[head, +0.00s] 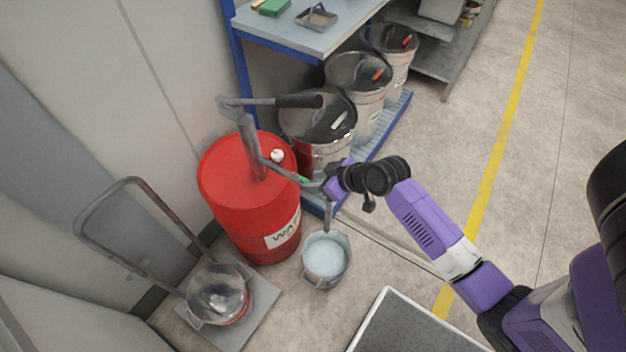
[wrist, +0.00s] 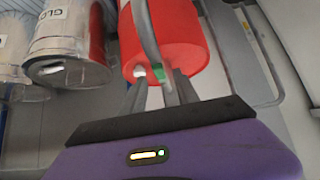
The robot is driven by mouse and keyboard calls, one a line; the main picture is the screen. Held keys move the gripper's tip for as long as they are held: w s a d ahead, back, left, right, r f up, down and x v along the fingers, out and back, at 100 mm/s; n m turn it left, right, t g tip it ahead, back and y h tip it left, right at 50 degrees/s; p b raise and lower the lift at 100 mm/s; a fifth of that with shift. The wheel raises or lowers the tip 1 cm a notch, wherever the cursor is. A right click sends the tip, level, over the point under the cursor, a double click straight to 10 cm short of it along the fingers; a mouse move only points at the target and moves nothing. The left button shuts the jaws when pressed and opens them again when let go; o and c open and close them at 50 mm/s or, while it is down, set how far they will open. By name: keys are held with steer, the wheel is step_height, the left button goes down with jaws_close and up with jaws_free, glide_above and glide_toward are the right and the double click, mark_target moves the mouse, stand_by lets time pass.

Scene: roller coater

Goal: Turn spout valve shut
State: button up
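A red drum (head: 240,190) carries a grey hand pump, whose pipe (head: 262,158) runs down to a spout. A small green valve handle (head: 304,180) sits on the spout pipe, and it also shows in the wrist view (wrist: 160,76). My gripper (head: 322,182) is at the spout, just right of the green handle. In the wrist view, its fingers (wrist: 158,92) are apart, with the spout pipe and green handle appearing between them. I cannot tell whether they touch. Below, a bucket (head: 326,260) holds pale liquid. A grey vertical strip (head: 327,218) hangs above it; spout or stream is unclear.
A platform trolley (head: 262,300) with a clear-topped container (head: 218,294) stands at lower left. Several metal pails (head: 318,122) stand under a blue-framed table (head: 305,38). A grey framed mat (head: 410,328) lies at front. The floor to the right is open.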

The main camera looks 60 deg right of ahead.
steer(key=shift+w+f, duration=0.4)
jaws_close()
stand_by(1.3)
